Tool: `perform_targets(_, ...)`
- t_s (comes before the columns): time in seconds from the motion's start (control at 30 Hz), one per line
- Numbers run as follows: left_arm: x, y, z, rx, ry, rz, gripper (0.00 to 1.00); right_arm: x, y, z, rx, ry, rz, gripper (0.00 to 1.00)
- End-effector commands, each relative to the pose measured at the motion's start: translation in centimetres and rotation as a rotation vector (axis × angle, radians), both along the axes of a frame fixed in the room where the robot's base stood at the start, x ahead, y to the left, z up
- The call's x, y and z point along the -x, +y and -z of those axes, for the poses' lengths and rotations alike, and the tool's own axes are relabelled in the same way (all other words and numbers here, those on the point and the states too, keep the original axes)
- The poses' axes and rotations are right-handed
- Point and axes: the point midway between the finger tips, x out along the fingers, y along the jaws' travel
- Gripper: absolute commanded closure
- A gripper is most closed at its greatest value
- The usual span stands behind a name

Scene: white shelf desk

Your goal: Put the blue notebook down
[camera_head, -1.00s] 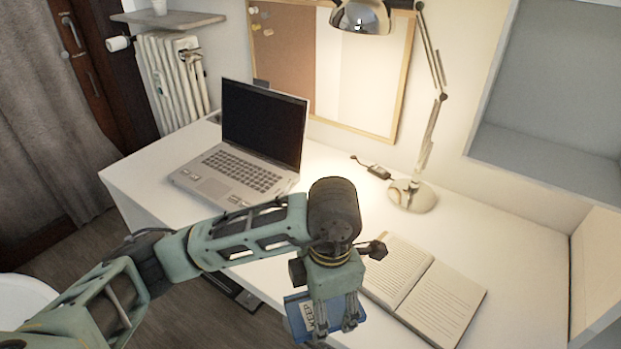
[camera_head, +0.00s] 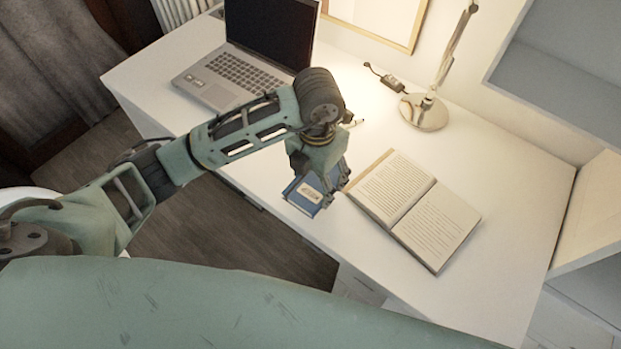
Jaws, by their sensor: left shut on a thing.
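The blue notebook (camera_head: 307,194) has a pale label on its cover and hangs at the desk's front edge, left of the open book. My left gripper (camera_head: 326,198) is shut on the blue notebook, its fingers pointing down. Part of the notebook is hidden behind the gripper. I cannot tell whether it touches the white desk (camera_head: 300,241). My right gripper is not in view.
An open book (camera_head: 413,207) lies just right of the notebook. A silver laptop (camera_head: 240,75) stands at the back left. A lamp base (camera_head: 424,112) stands at the back. The desk's right and front right parts are clear.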

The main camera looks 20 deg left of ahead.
Motion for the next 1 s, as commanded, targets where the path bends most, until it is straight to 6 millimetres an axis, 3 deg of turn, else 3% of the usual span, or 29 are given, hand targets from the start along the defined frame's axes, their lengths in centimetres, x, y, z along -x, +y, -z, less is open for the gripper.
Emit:
perform_targets(0.17, -0.9, 1.5, 1.0, 0.0, 0.0, 0.0, 0.64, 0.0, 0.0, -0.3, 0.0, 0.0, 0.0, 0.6)
perform_targets(0.53, -0.9, 1.5, 5.0, 0.001, 0.003, 0.002, 0.64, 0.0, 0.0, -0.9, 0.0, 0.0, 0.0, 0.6)
perform_targets(0.9, -1.0, 1.5, 5.6, 0.001, -0.001, 0.002, 0.64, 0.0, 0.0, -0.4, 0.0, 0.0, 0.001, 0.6)
perform_targets(0.93, -1.0, 1.5, 5.5, 0.001, -0.001, 0.002, 0.31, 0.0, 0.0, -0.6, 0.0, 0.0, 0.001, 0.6)
perform_targets(1.0, -1.0, 1.5, 5.4, 0.001, -0.001, 0.002, 0.25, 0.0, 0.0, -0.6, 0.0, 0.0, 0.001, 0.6)
